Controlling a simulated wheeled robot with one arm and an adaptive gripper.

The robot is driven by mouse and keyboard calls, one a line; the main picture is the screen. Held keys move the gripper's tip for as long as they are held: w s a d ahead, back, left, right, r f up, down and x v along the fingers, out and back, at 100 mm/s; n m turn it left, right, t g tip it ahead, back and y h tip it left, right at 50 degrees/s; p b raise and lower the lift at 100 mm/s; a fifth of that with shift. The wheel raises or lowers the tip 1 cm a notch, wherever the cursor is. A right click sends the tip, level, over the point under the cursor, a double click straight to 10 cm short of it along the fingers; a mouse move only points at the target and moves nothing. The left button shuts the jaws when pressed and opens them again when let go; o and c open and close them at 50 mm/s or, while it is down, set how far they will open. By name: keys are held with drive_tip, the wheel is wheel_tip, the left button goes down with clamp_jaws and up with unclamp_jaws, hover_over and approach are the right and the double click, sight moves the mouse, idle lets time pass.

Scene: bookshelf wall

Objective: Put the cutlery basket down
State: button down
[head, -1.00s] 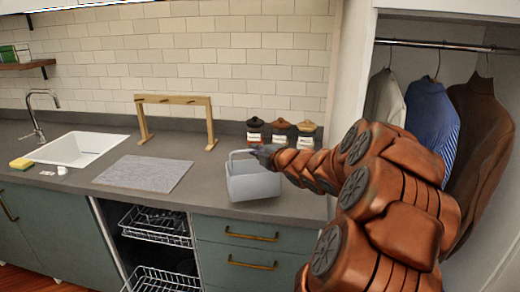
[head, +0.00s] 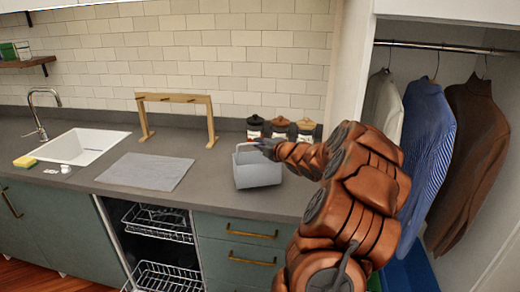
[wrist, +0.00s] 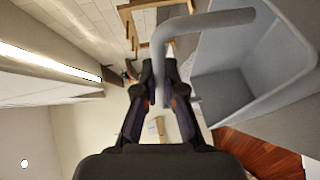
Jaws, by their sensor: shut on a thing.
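The grey cutlery basket (head: 258,174) is at the right part of the counter, upright or nearly so. It is open-topped with a loop handle, and it fills the right side of the wrist view (wrist: 235,92). My gripper (head: 270,147) is at the handle's right side; in the wrist view the fingers (wrist: 166,95) are closed around the grey handle bar. I cannot tell whether the basket's base touches the counter (head: 215,192) or hangs just above it.
Several dark canisters (head: 280,128) stand close behind the basket. A grey mat (head: 147,171) lies to its left, with a wooden rack (head: 175,98) behind and a sink (head: 82,148) farther left. An open dishwasher (head: 158,225) is below. Clothes (head: 428,140) hang at right.

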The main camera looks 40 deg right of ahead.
drive_tip(key=shift+f+p, duration=0.3)
drive_tip(key=shift+f, duration=1.15)
drive_tip(key=c, duration=1.3)
unclamp_jaws()
drive_tip(key=b+v, duration=0.3)
drive_tip(key=v, duration=0.9)
drive_tip(key=shift+s, duration=0.1)
